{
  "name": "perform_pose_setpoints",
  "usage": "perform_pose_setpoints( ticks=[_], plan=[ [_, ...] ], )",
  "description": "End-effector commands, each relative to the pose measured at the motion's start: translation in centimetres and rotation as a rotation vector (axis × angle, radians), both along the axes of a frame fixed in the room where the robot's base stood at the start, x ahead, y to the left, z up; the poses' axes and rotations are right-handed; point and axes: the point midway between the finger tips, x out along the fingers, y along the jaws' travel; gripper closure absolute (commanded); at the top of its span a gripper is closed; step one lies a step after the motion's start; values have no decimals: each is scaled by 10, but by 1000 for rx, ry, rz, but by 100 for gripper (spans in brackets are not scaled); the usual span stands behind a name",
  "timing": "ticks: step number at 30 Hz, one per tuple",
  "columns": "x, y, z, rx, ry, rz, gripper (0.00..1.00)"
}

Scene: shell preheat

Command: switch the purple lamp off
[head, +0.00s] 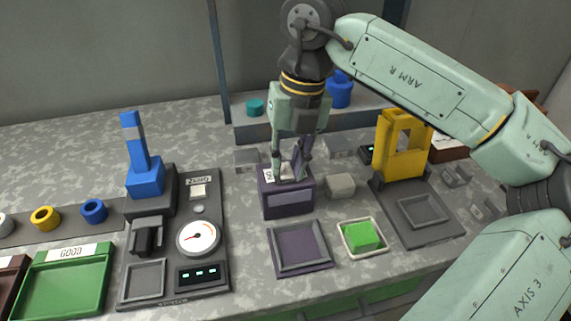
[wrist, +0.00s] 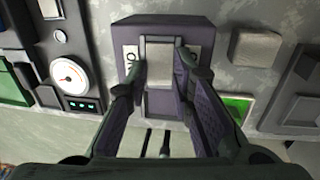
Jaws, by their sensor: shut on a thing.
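A purple box (head: 290,203) stands near the middle of the bench, with a small white label on its top left. It also shows in the wrist view (wrist: 205,34), where a light grey, raised switch piece (wrist: 163,47) sits in a dark frame on it. My gripper (head: 289,177) reaches down onto the box top from above. In the wrist view, the fingers of my gripper (wrist: 161,68) are on both sides of the grey piece and shut on it. The fingers partly hide the label and frame. I cannot tell whether any lamp is lit.
A dark tray (head: 301,265) lies in front of the box, and a green block (head: 362,235) sits in a white-rimmed dish beside it. A grey block (head: 341,185) is close at right. A yellow frame (head: 383,160) stands farther right. A panel with a dial (head: 198,238) is at left.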

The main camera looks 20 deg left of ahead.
Motion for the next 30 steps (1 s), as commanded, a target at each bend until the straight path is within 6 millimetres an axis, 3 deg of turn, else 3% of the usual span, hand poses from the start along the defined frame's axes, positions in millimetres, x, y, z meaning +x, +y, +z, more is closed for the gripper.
perform_pose_setpoints(
  ticks=[5, 6, 9, 20, 23, 30],
  plan=[
    [0, 0, 1, -2, -1, 0, 100],
    [0, 0, 1, -2, -1, 0, 77],
    [0, 0, 1, -2, -2, 0, 70],
    [0, 0, 4, -3, -2, 0, 70],
    [2, -1, 15, -3, -4, -2, 70],
    [6, -7, 65, -2, -4, -2, 70]
  ],
)
